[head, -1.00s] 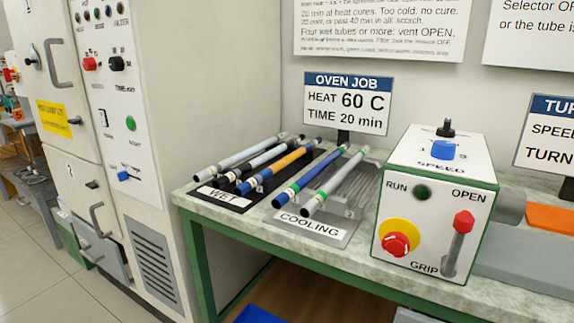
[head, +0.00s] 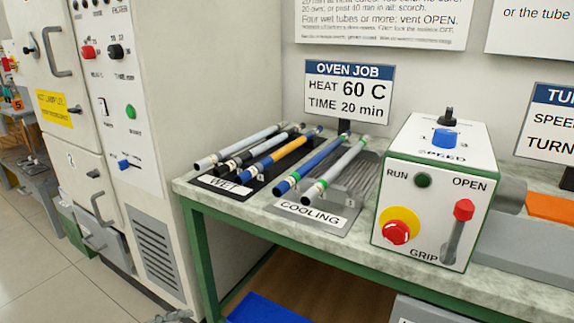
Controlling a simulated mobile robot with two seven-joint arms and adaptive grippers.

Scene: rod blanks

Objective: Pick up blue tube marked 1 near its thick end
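The blue tube (head: 315,163) lies in the cooling rack (head: 307,215), left of a grey tube with a green band (head: 340,167). Its near end is a blue cap with a pale band and overhangs toward the front. Its far end points to the back wall. A number on it is too small to read. No gripper touches it. A small grey piece of what appears to be my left gripper (head: 170,316) shows at the bottom edge, low and well left of the tube; its fingers are mostly cut off. My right gripper is not in view.
The wet rack (head: 222,187) left of the cooling rack holds white, black and orange tubes. A control box (head: 437,190) with a red-knobbed lever stands close on the right. The oven cabinet (head: 150,100) rises at left. An oven job sign (head: 347,92) stands behind.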

